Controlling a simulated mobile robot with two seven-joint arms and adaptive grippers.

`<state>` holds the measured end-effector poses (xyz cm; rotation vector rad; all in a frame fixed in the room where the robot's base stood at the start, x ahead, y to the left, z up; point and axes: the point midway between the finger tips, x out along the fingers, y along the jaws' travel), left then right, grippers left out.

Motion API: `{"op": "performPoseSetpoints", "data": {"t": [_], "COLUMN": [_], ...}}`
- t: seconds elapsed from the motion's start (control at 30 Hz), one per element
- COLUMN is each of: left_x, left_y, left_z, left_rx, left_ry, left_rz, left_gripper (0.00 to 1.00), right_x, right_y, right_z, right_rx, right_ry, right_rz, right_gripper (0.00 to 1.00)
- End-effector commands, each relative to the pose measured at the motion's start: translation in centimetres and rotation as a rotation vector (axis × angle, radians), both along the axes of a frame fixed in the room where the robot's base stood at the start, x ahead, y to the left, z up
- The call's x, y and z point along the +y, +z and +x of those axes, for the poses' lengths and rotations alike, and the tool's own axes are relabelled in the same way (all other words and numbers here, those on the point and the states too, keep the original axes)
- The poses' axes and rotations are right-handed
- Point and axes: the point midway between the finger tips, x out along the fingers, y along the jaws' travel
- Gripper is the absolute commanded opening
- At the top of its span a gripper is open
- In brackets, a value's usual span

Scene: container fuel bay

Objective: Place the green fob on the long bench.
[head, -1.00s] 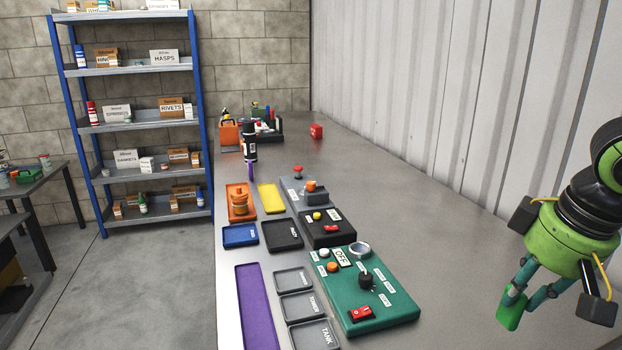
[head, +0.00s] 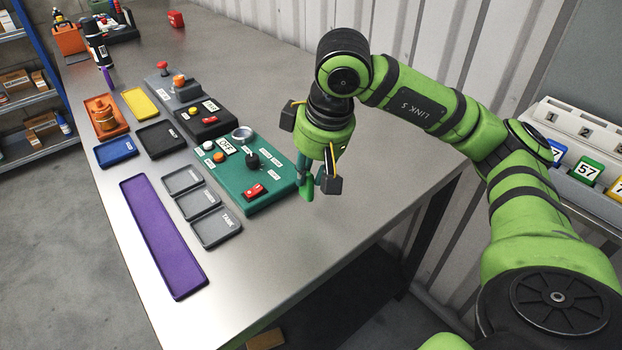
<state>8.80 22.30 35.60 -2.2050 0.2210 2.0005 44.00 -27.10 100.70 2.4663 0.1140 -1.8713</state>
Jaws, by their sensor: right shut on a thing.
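My right gripper (head: 312,178) is shut on the green fob (head: 306,191), which hangs below its fingertips. The fob is over the steel top of the long bench (head: 335,222), just right of the green control panel (head: 262,181). I cannot tell whether its lower end touches the bench. The fingers hide part of the fob. My left gripper is not in view.
Trays and panels line the bench's left side, including a long purple tray (head: 160,236) and a grey TANK tray (head: 216,228). Bare bench lies in front of the green panel. A rack (head: 581,123) with numbered tags stands at right. A corrugated wall runs behind.

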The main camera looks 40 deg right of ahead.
Motion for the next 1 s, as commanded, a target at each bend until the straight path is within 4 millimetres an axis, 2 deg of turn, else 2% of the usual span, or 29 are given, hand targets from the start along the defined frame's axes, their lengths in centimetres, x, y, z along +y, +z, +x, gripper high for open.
{"op": "performPoseSetpoints", "data": {"t": [0.1,0.2,0.63,0.67,0.7,1.0], "left_x": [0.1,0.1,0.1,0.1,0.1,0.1], "left_y": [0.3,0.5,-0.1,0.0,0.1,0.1], "left_z": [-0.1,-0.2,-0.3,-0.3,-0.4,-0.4], "left_rx": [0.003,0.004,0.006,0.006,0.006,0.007], "left_ry": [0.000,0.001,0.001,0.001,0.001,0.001], "left_rz": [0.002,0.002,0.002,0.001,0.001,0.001], "left_gripper": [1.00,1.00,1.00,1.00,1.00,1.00], "right_x": [-0.1,-0.1,-0.1,-0.1,-0.1,-0.1], "right_y": [-2.0,-3.1,-3.8,-3.7,-3.6,-3.6], "right_z": [-0.2,-0.1,-0.1,-0.1,-0.1,-0.1], "right_rx": [0.007,0.005,0.002,0.002,0.002,0.002], "right_ry": [0.000,0.000,0.001,0.001,0.001,0.001], "right_rz": [-0.002,-0.001,0.000,-0.001,-0.001,0.000], "right_gripper": [0.01,0.01,0.01,0.32,0.47,0.47]}}
